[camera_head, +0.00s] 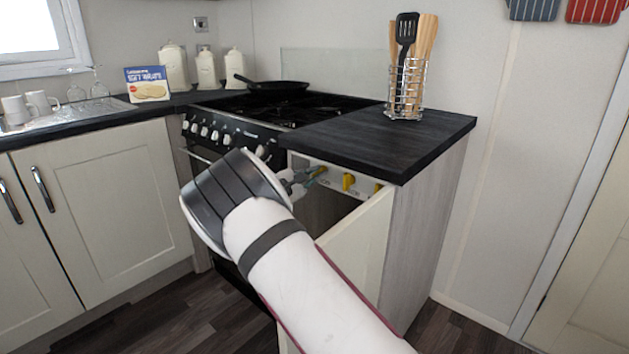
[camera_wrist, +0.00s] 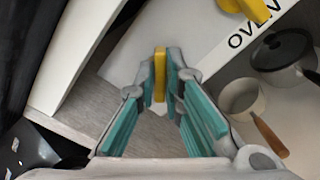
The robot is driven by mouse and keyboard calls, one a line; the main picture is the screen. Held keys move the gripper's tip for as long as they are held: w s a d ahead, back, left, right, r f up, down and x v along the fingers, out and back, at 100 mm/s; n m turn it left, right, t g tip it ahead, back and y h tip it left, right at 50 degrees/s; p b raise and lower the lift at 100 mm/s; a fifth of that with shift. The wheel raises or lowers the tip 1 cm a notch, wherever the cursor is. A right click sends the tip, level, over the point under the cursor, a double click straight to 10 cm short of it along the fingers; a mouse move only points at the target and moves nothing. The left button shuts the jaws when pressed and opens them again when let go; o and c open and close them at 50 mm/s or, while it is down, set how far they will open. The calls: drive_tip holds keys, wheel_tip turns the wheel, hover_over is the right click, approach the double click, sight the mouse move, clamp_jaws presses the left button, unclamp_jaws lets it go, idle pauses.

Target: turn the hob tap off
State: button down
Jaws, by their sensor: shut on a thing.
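A row of yellow taps is set on a white panel (camera_head: 331,178) under the worktop, inside an open cupboard. My gripper (camera_head: 316,171) is at the left end of this row in the head view. In the wrist view my gripper (camera_wrist: 160,75) is shut on a yellow tap (camera_wrist: 160,70), its teal pads on both sides of the upright handle. No label for this tap can be read. Another yellow tap (camera_wrist: 256,9) beside the word OVEN is apart from the fingers; a free tap also shows in the head view (camera_head: 348,181).
The cupboard door (camera_head: 359,248) stands open beside my arm. The dark worktop (camera_head: 385,140) overhangs the taps. The cooker (camera_head: 235,138) stands to the left. Pans (camera_wrist: 285,55) are in the wrist view, right of the fingers.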

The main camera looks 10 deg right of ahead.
drive_tip(key=m+b, duration=0.2)
drive_tip(key=b, duration=0.1)
drive_tip(key=m+b, duration=0.2)
drive_tip(key=m, duration=0.1)
drive_tip(key=m+b, duration=0.2)
drive_tip(key=b, duration=0.1)
drive_tip(key=shift+f+m+b, duration=0.35)
drive_tip(key=shift+m, duration=0.05)
drive_tip(key=shift+r+m, duration=0.1)
drive_tip(key=shift+m, duration=0.2)
drive_tip(key=c, duration=1.7)
unclamp_jaws()
drive_tip(key=v, duration=1.2)
